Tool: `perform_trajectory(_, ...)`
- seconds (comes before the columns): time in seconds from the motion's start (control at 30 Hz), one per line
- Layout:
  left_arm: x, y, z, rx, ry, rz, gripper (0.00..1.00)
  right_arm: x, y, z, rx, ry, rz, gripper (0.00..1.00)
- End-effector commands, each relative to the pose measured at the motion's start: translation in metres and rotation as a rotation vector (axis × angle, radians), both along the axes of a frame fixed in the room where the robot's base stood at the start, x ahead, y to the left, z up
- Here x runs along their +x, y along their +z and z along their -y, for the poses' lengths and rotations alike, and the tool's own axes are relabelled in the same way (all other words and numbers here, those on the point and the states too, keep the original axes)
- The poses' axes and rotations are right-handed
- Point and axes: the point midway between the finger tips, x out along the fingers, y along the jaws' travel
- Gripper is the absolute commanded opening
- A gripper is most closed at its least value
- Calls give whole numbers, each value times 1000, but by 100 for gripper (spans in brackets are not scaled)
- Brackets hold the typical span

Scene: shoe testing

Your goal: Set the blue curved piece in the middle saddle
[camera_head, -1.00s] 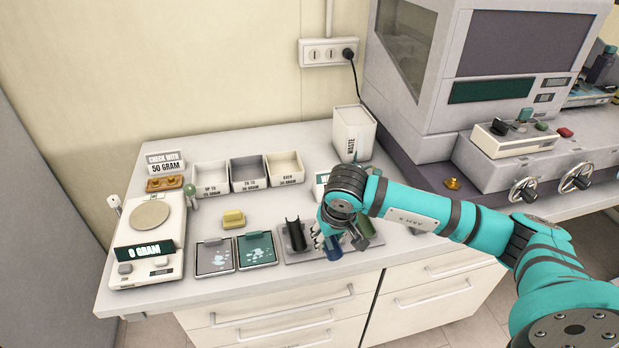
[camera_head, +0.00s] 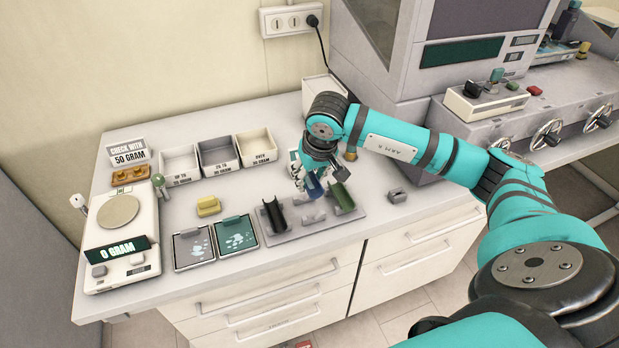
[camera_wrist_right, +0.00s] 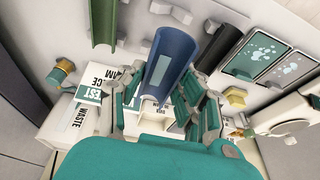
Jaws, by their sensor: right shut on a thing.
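The blue curved piece (camera_head: 313,187) is in my right gripper (camera_head: 305,178), which is shut on it. It hangs over the back of the grey rack (camera_head: 290,236), tilted, and seems apart from it. The middle saddle (camera_head: 313,216) is bare, between the black curved piece (camera_head: 273,214) and the green curved piece (camera_head: 343,198). In the right wrist view the blue piece (camera_wrist_right: 172,60) is between the fingers of my right gripper (camera_wrist_right: 160,88), with the green piece (camera_wrist_right: 103,22) to its left and the black piece (camera_wrist_right: 222,45) to its right. My left gripper is not in view.
Two sample trays (camera_head: 236,235) lie left of the rack. A yellow block (camera_head: 208,206) and a scale (camera_head: 120,235) reading 0 gram are farther left. Three bins (camera_head: 218,156) stand behind. A small grey part (camera_head: 397,195) lies right of the rack. A large machine stands at the right.

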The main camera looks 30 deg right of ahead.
Motion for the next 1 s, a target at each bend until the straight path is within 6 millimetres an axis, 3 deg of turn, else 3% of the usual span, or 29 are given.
perform_trajectory(0.13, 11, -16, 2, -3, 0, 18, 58, 0, -19, 0, -1, 0, -2, 16)
perform_trajectory(0.5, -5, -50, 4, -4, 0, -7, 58, 0, -53, 0, 0, -1, -1, 16)
perform_trajectory(1.0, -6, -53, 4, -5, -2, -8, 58, 0, -57, 0, -1, 0, -1, 16)
